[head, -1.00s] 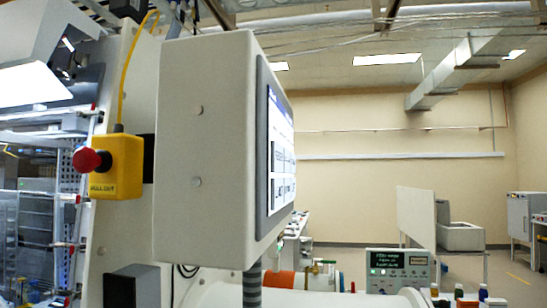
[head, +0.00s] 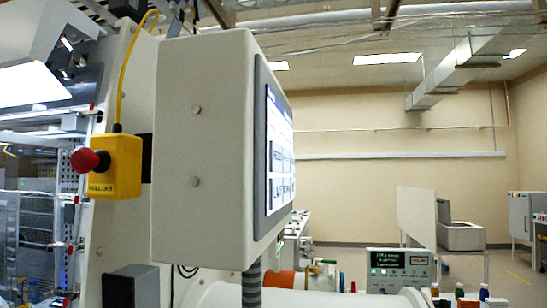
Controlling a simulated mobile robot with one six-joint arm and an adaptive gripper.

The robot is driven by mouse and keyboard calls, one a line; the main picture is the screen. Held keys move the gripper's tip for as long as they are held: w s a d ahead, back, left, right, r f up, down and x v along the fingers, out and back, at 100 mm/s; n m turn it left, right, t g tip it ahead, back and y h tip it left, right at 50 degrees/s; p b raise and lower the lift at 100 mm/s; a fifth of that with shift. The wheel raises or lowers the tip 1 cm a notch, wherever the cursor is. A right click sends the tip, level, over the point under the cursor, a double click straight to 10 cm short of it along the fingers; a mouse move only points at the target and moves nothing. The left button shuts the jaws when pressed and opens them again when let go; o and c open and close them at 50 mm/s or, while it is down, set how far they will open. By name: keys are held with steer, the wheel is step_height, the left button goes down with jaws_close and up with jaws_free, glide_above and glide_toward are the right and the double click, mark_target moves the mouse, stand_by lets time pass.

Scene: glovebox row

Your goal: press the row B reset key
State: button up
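No key marked row B reset can be made out. A large pale panel box (head: 203,150) stands close in the middle of the head view, seen mostly from its side. Its screen (head: 280,150) faces right and shows at a steep slant, so its text and any keys on it cannot be read. A yellow switch box (head: 116,165) with a red mushroom button (head: 88,160) and a label reading "PULL OUT" is mounted left of the panel box. My gripper is not in view.
A pale instrument (head: 399,270) with a small dark display stands low at right centre, with several small bottles (head: 470,298) beside it. A white rounded body (head: 225,296) lies under the panel box. Open floor (head: 515,278) shows at the far right.

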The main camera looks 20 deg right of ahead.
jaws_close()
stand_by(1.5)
